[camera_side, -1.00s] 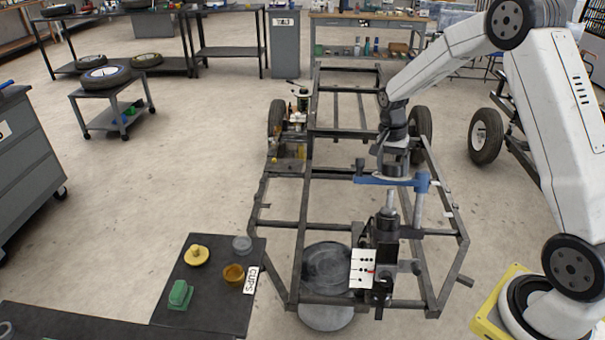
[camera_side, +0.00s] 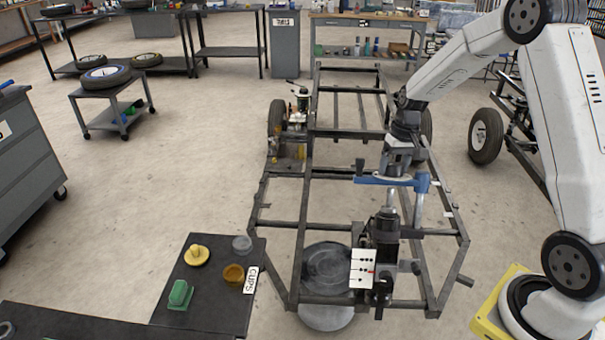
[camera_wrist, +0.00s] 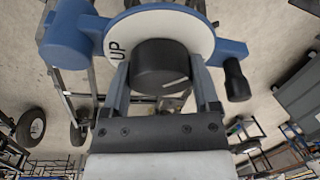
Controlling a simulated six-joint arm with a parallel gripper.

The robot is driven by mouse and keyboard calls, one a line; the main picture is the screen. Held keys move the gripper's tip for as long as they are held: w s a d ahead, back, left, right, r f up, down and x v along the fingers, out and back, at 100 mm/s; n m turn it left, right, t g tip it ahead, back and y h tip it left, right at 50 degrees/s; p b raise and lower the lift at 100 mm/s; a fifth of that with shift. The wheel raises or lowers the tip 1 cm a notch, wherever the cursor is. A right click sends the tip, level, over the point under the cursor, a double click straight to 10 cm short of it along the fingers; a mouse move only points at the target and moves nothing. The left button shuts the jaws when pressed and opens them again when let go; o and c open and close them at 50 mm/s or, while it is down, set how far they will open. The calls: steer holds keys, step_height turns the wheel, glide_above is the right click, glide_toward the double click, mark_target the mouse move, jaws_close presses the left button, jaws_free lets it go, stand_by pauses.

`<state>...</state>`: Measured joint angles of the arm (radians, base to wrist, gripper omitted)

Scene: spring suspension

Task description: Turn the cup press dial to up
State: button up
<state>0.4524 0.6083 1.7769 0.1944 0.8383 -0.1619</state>
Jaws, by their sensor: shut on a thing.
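The cup press is a blue-armed device (camera_side: 372,180) mounted on the frame, with a post and dark cylinder (camera_side: 384,224) below its arm. In the wrist view its dial has a black knob (camera_wrist: 160,66) with a white pointer line, on a white disc (camera_wrist: 198,30) marked "UP" at the left. The pointer line points to the lower right, away from the "UP" mark. My gripper (camera_wrist: 162,82) is shut on the knob, one finger on each side. In the side view my gripper (camera_side: 398,168) is over the blue arm and hides the dial.
A black handle knob (camera_wrist: 236,80) sticks out from the press at the right in the wrist view. A white card with markings (camera_side: 362,268) stands below the press. A dark cups board (camera_side: 215,290) with a yellow cup, a green block and other cups lies at the left.

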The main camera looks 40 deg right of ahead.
steer(key=n+y, duration=0.1)
steer(key=n, duration=0.2)
steer(key=n+y, duration=0.1)
steer(key=n, duration=0.2)
steer(key=shift+d, duration=0.15)
steer(key=n+y, duration=0.1)
steer(key=n, duration=0.5)
steer(key=shift+w+d+y, duration=0.1)
steer(key=shift+y, duration=0.3)
steer(key=n+g, duration=0.1)
steer(key=n, duration=0.2)
steer(key=n+g+y, duration=0.1)
steer(key=n, duration=0.2)
steer(key=shift+f+n, duration=0.1)
steer(key=shift+n, duration=0.2)
steer(key=n, duration=0.3)
steer(key=n+g, duration=0.1)
steer(key=n, duration=0.2)
steer(key=shift+w+g, duration=0.15)
steer(key=shift+g, duration=0.15)
steer(key=o, duration=1.1)
steer(key=shift+d, duration=0.1)
steer(key=v, duration=0.7)
steer(key=shift+w+d+r, duration=0.2)
steer(key=shift+d+r, duration=0.05)
steer(key=shift+r, duration=0.05)
steer(key=shift+a, duration=0.1)
